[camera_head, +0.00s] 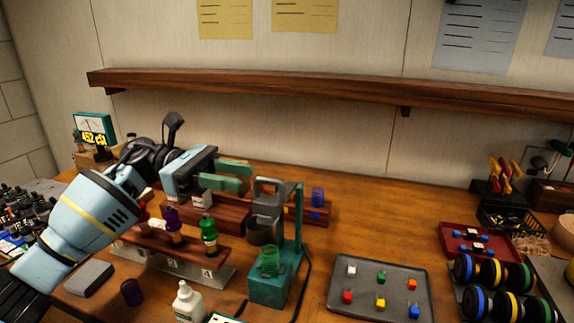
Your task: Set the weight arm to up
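A teal device stands on the bench at the centre front, with a base (268,293) and an upright post (298,215). A grey weight with a loop handle, which looks like the weight arm (266,232), is beside the post, above a translucent green cup (270,262) on the base. My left gripper (243,174) comes in from the left. Its two green fingers are apart with nothing visible between them, and the tips are just left of the loop handle in the picture. I cannot tell whether they touch it. My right gripper is not in view.
A wooden rack (165,248) with small bottles stands left of the device. A white bottle (188,304) stands in front. A grey tray (380,280) of coloured cubes lies to the right, dumbbells (495,272) farther right. A shelf (300,88) runs along the wall.

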